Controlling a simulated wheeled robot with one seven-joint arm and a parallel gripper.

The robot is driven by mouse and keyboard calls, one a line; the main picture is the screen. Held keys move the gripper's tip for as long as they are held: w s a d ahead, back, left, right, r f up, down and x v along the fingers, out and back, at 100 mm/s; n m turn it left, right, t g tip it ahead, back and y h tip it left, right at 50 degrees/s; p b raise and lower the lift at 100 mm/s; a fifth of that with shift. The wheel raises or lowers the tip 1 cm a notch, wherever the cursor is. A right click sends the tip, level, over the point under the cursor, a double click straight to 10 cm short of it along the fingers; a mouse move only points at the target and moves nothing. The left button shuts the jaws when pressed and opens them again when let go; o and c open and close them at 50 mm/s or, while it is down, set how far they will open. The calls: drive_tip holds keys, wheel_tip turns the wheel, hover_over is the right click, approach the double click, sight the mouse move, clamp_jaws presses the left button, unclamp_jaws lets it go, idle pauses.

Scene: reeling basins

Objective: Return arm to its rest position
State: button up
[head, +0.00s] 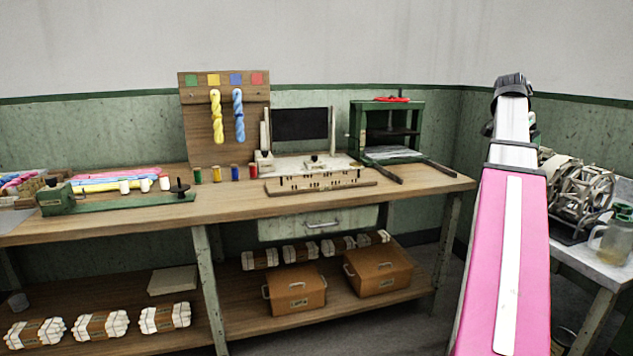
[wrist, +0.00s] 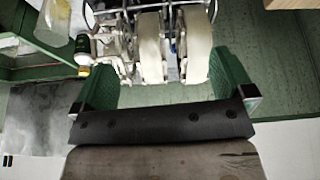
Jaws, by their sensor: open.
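My arm (head: 510,240), pink and white with a dark joint at the top, rises at the right of the head view. My gripper (wrist: 161,64) shows in the wrist view with its two green fingers spread wide apart. Nothing is held between them. A machine with pale reels (wrist: 152,50) appears beyond the fingertips, apart from them as far as I can tell. In the head view the gripper is mostly hidden behind the arm.
A long wooden workbench (head: 400,194) runs along the green wall, with a pegboard (head: 197,125) holding yellow and blue skeins and a green press (head: 388,130). At right, a reeling machine (head: 582,190) and glass jug (head: 612,243) stand on a side table (head: 590,268) close to my arm.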

drive_tip(key=w+a+f+n+y, duration=0.1)
drive_tip(key=a+f+n, duration=0.1)
drive_tip(key=a+f, duration=0.65)
drive_tip(key=w+a+f+n+y, duration=0.1)
drive_tip(key=a+f+n, duration=0.3)
drive_tip(key=f, duration=0.8)
drive_tip(key=w+a+f+n+y, duration=0.1)
drive_tip(key=a+f, duration=0.7)
drive_tip(key=f, duration=0.2)
drive_tip(key=s+a+f+n, duration=0.2)
drive_tip(key=s+a+f, duration=0.2)
drive_tip(key=a+f, duration=0.2)
drive_tip(key=s+a+f+n+g+y, duration=0.1)
drive_tip(key=s+a+f+n, duration=0.1)
drive_tip(key=s+a+f, duration=0.2)
drive_tip(key=s+a+f+n, duration=0.2)
drive_tip(key=s+a+f, duration=0.2)
drive_tip(key=a+f, duration=0.6)
wheel_tip(320, 180, down, 4)
drive_tip(key=shift+s+a+r+n+g+y, duration=0.25)
drive_tip(key=shift+s+n+g+y, duration=0.05)
drive_tip(key=shift+s+y, duration=0.1)
